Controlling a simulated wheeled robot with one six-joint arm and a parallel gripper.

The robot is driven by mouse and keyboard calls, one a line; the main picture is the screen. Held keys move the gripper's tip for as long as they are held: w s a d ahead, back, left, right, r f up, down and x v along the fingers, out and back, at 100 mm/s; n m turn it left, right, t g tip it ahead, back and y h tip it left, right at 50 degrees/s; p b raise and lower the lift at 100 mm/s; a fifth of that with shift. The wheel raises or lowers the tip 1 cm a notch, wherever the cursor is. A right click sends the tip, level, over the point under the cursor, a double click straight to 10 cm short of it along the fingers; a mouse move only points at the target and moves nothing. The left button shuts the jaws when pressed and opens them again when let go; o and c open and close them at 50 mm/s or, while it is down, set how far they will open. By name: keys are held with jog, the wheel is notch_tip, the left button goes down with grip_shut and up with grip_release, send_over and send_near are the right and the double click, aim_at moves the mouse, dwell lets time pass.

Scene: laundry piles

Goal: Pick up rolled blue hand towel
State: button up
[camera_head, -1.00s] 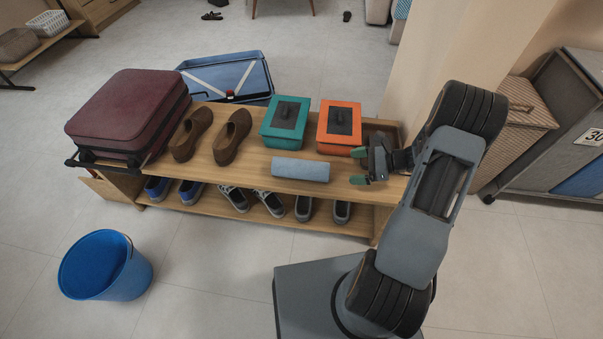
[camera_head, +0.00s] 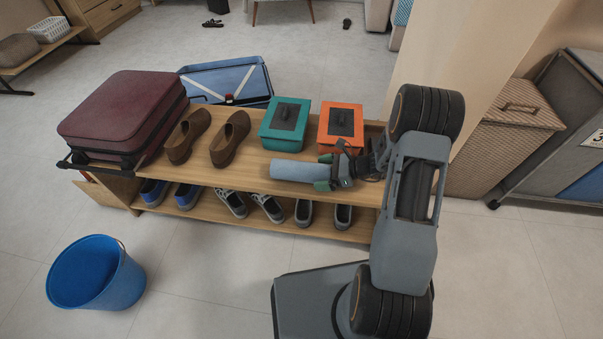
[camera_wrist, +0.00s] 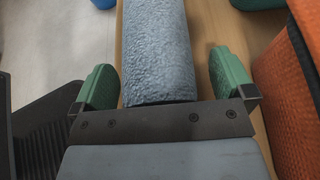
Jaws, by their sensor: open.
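The rolled blue hand towel (camera_head: 298,171) lies on the top board of the wooden shoe bench, near its front edge. My gripper (camera_head: 327,170) is at the towel's right end, with its green-tipped fingers apart. In the wrist view the towel (camera_wrist: 157,50) runs lengthwise between the open fingers of my gripper (camera_wrist: 164,80). A gap shows between each finger and the towel, wider on the right. The towel's near end is hidden behind the gripper's palm.
An orange box (camera_head: 340,130) stands just behind my gripper, close to the right finger in the wrist view. A teal box (camera_head: 285,126), brown shoes (camera_head: 230,139) and a maroon suitcase (camera_head: 125,113) share the bench top (camera_head: 248,172). A blue bucket (camera_head: 97,273) stands on the floor.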

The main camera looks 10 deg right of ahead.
jog(key=shift+a+f, duration=0.1)
jog(key=shift+a, duration=0.05)
jog(key=shift+c, duration=0.4)
jog(key=c, duration=0.9)
jog(key=shift+c, duration=0.3)
